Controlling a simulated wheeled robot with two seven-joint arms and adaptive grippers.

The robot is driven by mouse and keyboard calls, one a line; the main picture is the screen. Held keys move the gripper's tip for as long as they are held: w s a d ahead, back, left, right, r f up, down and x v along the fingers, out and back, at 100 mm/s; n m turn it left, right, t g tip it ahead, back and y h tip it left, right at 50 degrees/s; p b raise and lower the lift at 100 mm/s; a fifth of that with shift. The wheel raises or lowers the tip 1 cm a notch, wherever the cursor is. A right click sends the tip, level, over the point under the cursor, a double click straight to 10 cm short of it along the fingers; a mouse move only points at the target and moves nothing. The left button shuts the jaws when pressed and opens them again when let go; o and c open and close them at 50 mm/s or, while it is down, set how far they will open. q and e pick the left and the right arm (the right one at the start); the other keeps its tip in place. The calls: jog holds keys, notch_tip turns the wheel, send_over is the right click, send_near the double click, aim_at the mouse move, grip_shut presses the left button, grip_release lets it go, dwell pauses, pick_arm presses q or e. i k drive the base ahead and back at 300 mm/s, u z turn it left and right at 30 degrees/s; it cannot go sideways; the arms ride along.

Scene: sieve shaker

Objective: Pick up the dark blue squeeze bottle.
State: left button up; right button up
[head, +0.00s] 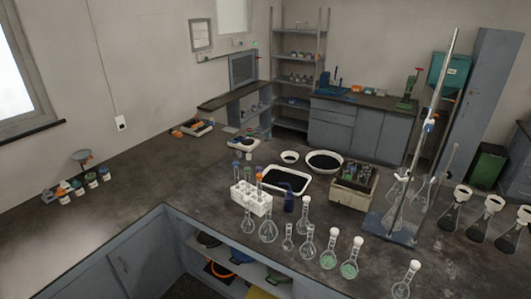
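A dark blue bottle (289,203) stands upright on the dark worktop near the middle of the head view. It is just right of a white rack (251,200) holding tubes and just in front of a white tray (303,190) with dark contents. It is small in the picture, so its nozzle is hard to make out. Neither of my grippers shows in the head view.
Glass flasks (268,231) stand close in front of the bottle along the worktop edge. A wooden box (353,190) and a tall metal stand (421,150) are to the right. The worktop's left part (130,170) is mostly clear.

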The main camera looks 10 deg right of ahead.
aim_at(289, 200)
jog(key=z, duration=2.2)
jog(key=i, duration=1.3)
jog(key=u, duration=2.35)
